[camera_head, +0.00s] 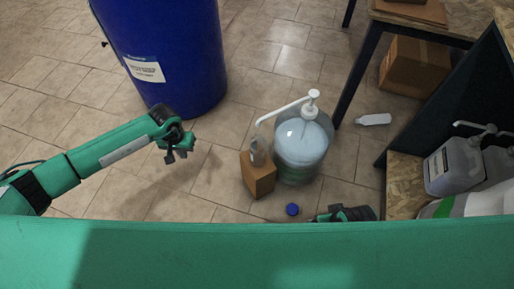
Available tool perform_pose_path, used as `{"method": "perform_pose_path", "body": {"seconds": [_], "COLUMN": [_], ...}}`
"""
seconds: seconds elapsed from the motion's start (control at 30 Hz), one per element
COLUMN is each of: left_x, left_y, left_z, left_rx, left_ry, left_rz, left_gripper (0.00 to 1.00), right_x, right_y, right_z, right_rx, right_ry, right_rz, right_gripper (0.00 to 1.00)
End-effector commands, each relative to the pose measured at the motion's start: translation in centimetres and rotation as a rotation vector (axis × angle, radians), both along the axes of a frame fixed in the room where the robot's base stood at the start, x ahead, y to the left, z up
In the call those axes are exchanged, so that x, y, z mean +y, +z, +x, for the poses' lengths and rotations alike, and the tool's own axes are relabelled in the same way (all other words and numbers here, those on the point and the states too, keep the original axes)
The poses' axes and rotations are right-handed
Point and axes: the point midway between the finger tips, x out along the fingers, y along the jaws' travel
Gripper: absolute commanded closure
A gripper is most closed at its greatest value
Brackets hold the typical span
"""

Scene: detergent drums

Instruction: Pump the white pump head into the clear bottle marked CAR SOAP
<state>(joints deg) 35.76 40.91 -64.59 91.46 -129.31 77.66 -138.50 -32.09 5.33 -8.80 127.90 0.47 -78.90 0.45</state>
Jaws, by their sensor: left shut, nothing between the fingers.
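A white pump head (312,97) stands on top of a large clear drum (301,152) holding pale blue liquid. Its spout reaches left and ends over a small clear bottle (258,153). The bottle stands upright on a cardboard box (259,177) beside the drum; any marking on it is too small to read. My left gripper (180,154) is shut and empty, left of the box and apart from it. My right gripper (325,217) shows only in part below the drum, mostly hidden by my green body; its fingers are unclear.
A blue barrel (175,50) stands at the back left. A blue cap (292,209) lies on the floor in front of the drum. A white bottle (374,119) lies to the right. Grey jugs (453,166) and a wooden shelf (405,182) bound the right side. Tiled floor around my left gripper is clear.

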Motion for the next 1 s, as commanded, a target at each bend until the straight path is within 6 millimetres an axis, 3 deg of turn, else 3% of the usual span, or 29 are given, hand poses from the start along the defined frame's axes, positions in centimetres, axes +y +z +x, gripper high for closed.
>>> {"method": "perform_pose_path", "body": {"seconds": [1.0], "left_x": [0.0], "left_y": [-2.0], "left_z": [0.0], "left_rx": [0.0], "left_ry": [0.0], "left_rz": [0.0], "left_gripper": [1.0], "right_x": [0.0], "right_y": [-1.9], "right_z": [0.0], "right_rx": [0.0], "right_ry": [0.0], "right_rz": [0.0], "right_gripper": [0.17]}}
